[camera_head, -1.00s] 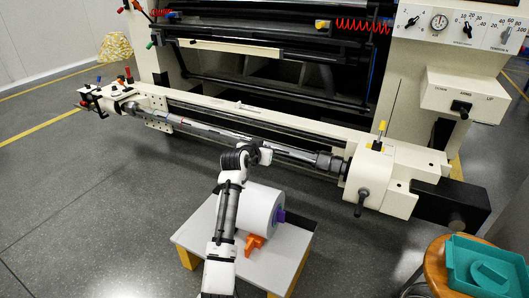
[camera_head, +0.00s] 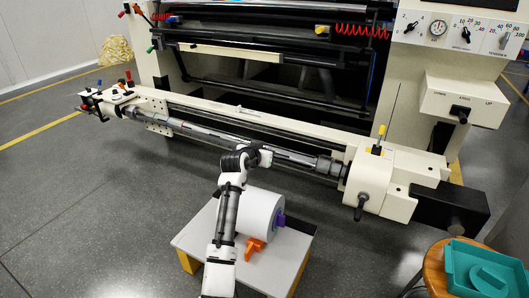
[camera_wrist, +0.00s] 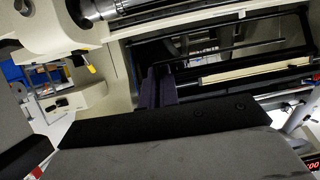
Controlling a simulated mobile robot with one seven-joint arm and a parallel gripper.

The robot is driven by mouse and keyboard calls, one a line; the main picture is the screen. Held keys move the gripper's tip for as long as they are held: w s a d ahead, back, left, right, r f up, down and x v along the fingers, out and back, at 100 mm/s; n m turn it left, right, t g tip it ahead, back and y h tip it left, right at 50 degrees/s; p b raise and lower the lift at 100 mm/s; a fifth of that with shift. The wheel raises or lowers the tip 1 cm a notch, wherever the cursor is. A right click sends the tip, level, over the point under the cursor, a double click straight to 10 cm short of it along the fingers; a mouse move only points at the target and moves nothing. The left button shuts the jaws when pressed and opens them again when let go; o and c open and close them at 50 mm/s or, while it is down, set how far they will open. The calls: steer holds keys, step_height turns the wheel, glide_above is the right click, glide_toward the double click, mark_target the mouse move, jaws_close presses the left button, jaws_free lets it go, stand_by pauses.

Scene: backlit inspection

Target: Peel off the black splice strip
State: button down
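I cannot make out a black splice strip for certain in either view. A white roll (camera_head: 262,212) with a purple core end (camera_head: 281,220) lies on a low grey-topped table (camera_head: 285,262). My arm reaches up over the roll's left side. My gripper is at the arm's far end, near the machine's long shaft (camera_head: 215,133), and is too small there to read. In the wrist view, the two dark fingers of my gripper (camera_wrist: 162,86) stand side by side with hardly any gap and nothing visible between them.
The cream machine (camera_head: 400,140) with its long front beam stands just beyond the arm. An orange wedge (camera_head: 254,248) sits on the table against the roll. A teal tray (camera_head: 470,258) rests on a round stool (camera_head: 435,275) at right. The floor at left is clear.

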steer(key=shift+r+p, duration=1.35)
steer(key=shift+r, duration=0.5)
steer(key=shift+r, duration=0.1)
